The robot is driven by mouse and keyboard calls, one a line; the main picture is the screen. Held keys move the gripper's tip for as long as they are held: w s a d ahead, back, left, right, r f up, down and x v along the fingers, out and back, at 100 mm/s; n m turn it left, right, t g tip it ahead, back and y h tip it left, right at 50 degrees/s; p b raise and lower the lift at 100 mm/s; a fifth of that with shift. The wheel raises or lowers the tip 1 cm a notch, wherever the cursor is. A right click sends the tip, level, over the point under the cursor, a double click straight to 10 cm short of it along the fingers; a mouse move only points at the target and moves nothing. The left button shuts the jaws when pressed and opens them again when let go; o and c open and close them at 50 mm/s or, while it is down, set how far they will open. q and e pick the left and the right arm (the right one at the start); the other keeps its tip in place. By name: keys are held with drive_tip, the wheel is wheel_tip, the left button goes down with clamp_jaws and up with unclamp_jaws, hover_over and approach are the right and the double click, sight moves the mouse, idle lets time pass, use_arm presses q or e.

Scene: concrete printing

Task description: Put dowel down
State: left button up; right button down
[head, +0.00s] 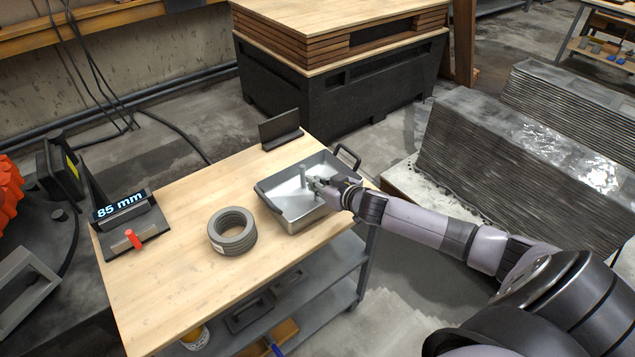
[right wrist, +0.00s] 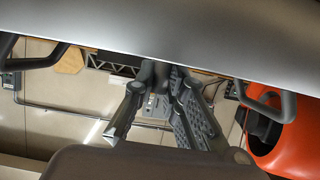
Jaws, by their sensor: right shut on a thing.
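The dowel (head: 303,172) is a thin grey rod, upright within the outline of a shallow metal tray (head: 272,190) with dark handles. My right gripper (head: 315,184) reaches over the tray's right side and is shut on the dowel. I cannot tell whether the dowel's lower end touches the tray floor. In the right wrist view the gripper's dark fingers (right wrist: 165,105) show below a broad grey surface, and the dowel cannot be made out there. My left gripper is not in view.
The tray stands on a wooden-topped table (head: 175,285). A grey coil (head: 232,232) lies left of the tray. A display reading 85 mm (head: 119,205) and a small dark stand (head: 281,130) are also on the table. Layered concrete walls (head: 500,150) stand at the right.

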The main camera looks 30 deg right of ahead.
drive_tip(key=c, duration=1.7)
unclamp_jaws()
drive_tip(key=shift+o, duration=0.2)
drive_tip(key=shift+s, duration=0.1)
drive_tip(key=a+v, duration=0.1)
drive_tip(key=v, duration=1.1)
drive_tip(key=shift+d+b, duration=0.3)
drive_tip(key=shift+d, duration=0.15)
